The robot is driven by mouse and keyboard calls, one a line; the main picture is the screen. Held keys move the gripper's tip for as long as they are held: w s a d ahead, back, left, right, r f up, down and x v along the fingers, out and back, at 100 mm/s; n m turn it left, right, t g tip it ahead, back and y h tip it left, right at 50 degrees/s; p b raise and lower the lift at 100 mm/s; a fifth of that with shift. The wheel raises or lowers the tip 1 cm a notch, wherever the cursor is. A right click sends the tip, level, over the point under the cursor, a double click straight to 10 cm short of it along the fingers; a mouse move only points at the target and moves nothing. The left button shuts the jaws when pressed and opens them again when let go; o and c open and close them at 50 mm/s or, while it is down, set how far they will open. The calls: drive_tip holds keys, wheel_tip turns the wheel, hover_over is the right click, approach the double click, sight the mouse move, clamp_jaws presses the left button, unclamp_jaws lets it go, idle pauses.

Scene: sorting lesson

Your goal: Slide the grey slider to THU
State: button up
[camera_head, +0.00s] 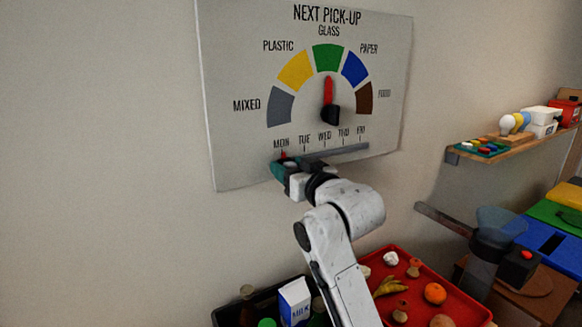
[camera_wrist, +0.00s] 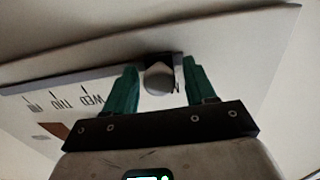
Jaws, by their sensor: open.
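The white board (camera_head: 230,120) on the wall carries a day scale reading MON, TUE, WED, THU, FRI, with a grey rail (camera_head: 340,151) below it. THU is right of centre on the scale. My gripper (camera_head: 282,168) is at the left end of the rail, under MON. A small red mark (camera_head: 283,155) shows just above it. In the wrist view my gripper (camera_wrist: 159,78) is open, with one green finger on each side of the grey slider's knob (camera_wrist: 158,80). In the head view my gripper hides the knob.
A dial with a red pointer (camera_head: 328,95) and black knob (camera_head: 331,116) is above the scale. A shelf (camera_head: 520,142) with small items is at right. Below are a red tray (camera_head: 405,255) of food items and a dark crate (camera_head: 235,313) with a milk carton (camera_head: 294,301).

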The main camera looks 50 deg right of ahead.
clamp_jaws()
idle(0.5)
